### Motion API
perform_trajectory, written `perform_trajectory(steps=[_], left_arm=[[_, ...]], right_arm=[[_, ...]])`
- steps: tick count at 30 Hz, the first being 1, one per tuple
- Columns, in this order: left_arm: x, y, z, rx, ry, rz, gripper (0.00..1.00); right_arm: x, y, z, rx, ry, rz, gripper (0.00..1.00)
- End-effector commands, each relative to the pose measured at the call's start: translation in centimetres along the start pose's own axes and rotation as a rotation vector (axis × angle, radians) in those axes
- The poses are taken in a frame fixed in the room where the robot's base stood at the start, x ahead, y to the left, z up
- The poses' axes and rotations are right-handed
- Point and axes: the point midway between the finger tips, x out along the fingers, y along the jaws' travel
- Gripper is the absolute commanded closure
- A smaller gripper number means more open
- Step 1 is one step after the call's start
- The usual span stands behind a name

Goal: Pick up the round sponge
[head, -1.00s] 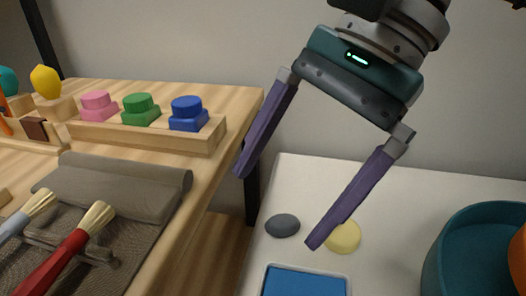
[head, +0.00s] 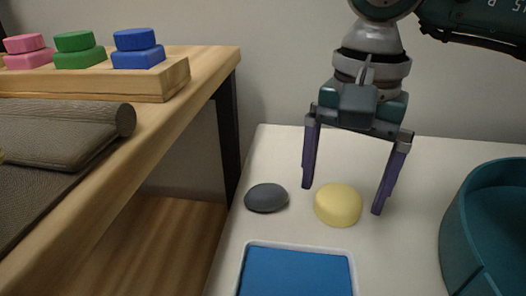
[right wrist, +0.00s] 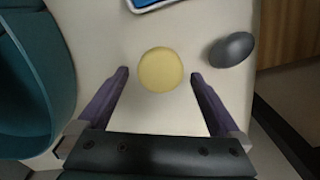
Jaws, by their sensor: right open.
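The round sponge (head: 338,205) is a pale yellow disc lying on the white table. It also shows in the right wrist view (right wrist: 160,70), between and just beyond the fingertips. My right gripper (head: 341,198) is open and empty, pointing down, with its purple fingers spread to either side of the sponge in the head view. In the right wrist view the gripper (right wrist: 159,75) shows a gap between each finger and the sponge. I cannot tell the exact height of the fingertips above the table. My left gripper is not in view.
A dark grey oval stone-like thing (head: 266,198) lies just left of the sponge. A blue tray with a white rim (head: 297,247) is in front. A teal basin (head: 462,225) stands at the right. A wooden table (head: 165,125) with coloured knobbed blocks is at the left.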

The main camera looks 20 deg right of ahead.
Motion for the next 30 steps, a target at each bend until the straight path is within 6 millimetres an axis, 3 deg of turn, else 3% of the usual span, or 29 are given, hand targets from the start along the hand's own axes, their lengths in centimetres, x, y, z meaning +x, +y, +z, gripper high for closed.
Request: perform_trajectory(steps=[3, 10, 30], left_arm=[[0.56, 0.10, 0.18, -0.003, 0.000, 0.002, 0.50], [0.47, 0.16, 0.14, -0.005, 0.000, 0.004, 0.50], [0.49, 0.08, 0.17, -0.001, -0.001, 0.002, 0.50]], right_arm=[[1.77, 0.00, 0.09, 0.000, -0.002, 0.001, 0.00], [1.79, -0.05, 0.06, -0.001, 0.000, -0.001, 0.01], [1.76, -0.05, 0.05, 0.000, 0.000, -0.001, 0.77]])
